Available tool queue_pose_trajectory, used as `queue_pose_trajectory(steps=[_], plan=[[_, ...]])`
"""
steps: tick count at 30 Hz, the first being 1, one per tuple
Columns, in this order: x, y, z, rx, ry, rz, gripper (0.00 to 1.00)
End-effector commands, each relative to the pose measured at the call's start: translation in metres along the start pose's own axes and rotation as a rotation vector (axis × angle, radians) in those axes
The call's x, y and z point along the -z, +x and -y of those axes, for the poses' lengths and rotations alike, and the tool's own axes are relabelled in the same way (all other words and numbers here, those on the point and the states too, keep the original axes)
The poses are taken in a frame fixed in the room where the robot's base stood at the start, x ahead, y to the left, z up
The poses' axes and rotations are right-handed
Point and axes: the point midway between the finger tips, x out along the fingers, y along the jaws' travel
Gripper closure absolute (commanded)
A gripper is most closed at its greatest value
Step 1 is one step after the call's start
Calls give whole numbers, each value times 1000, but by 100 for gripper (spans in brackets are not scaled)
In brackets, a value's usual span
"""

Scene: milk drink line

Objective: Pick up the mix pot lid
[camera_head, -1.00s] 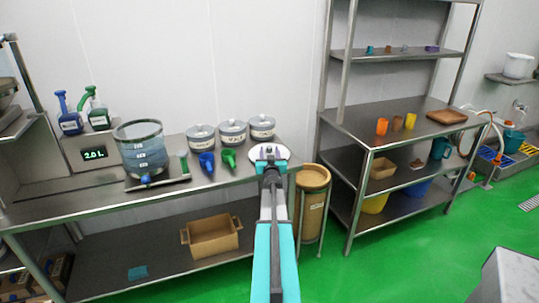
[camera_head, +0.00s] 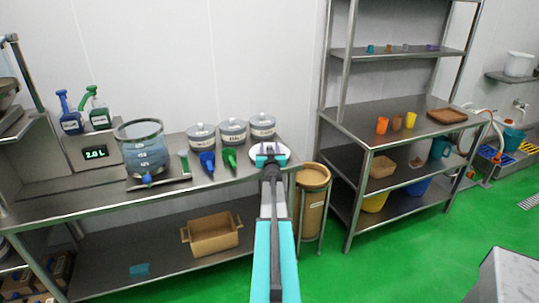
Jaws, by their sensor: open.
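A white round disc, which looks like the mix pot lid (camera_head: 284,153), lies at the right end of the steel table. My gripper (camera_head: 269,150) is over it, open, and covers its middle and front. I cannot tell whether the fingers touch it. A clear graduated pot (camera_head: 143,158) with a blue tap stands on the left part of the table; it may be the mix pot.
Three lidded grey jars (camera_head: 233,131) stand behind the disc's left. A blue scoop (camera_head: 207,161) and a green scoop (camera_head: 229,158) lie in front of them. A brown bin (camera_head: 312,178) stands right of the table (camera_head: 80,204). A shelf rack (camera_head: 352,160) is further right.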

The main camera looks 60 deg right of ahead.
Motion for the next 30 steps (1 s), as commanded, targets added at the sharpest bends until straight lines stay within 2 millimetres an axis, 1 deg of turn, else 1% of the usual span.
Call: queue_pose_trajectory(steps=[3, 11, 23, 26, 30], plan=[[0, 0, 0, 0, 0, 0, 56], [0, 0, 0, 0, 0, 0, 100], [2, 0, 0, 0, 0, -1, 100], [5, 0, -1, -1, 0, -2, 100], [15, 0, -1, -1, 0, -4, 100]])
